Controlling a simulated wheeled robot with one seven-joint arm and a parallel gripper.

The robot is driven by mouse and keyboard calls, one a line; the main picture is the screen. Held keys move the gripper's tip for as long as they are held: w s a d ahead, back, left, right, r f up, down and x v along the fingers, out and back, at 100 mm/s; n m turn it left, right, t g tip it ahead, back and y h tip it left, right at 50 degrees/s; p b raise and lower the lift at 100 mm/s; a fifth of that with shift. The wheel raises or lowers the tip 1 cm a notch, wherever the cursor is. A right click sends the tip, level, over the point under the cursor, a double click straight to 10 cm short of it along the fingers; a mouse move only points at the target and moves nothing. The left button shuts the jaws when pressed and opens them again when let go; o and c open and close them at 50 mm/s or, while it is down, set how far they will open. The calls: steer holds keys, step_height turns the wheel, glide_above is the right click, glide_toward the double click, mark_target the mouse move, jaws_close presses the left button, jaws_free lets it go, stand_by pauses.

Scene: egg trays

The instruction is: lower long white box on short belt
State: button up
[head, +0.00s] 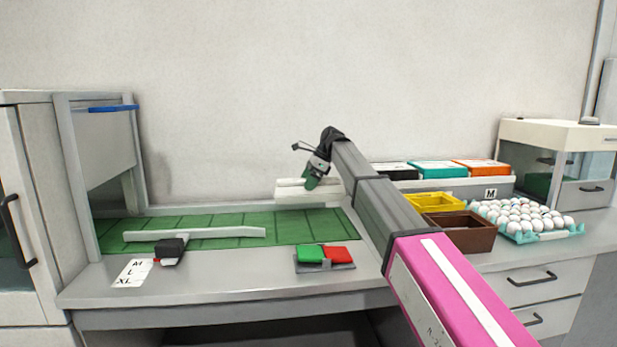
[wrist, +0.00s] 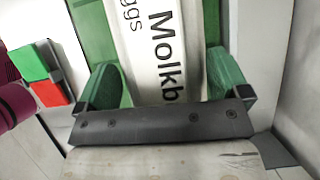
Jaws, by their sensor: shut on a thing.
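The long white box (head: 308,197) is above the right part of the short green belt (head: 200,221) in the head view. In the wrist view the white box (wrist: 155,45) shows dark lettering and sits between the green fingers of my gripper (wrist: 165,88). My gripper (head: 311,182) is shut on the box from above, with one finger on each side. The box looks close over the belt; I cannot tell whether it touches. Its right end is partly hidden by my arm.
A grey bar (head: 195,233) spans the belt's left part, beside a black block (head: 170,250). Green and red buttons (head: 325,256) sit in front of the belt. Yellow (head: 432,201) and brown (head: 462,231) bins and an egg tray (head: 543,237) stand to the right.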

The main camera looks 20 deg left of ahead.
mark_target(322, 179)
steer(key=shift+f, duration=3.6)
steer(key=shift+f, duration=0.35)
steer(key=o, duration=1)
steer(key=v, duration=1)
steer(key=shift+w+d+r, duration=0.1)
steer(key=shift+d+r, duration=0.15)
steer(key=shift+r, duration=0.1)
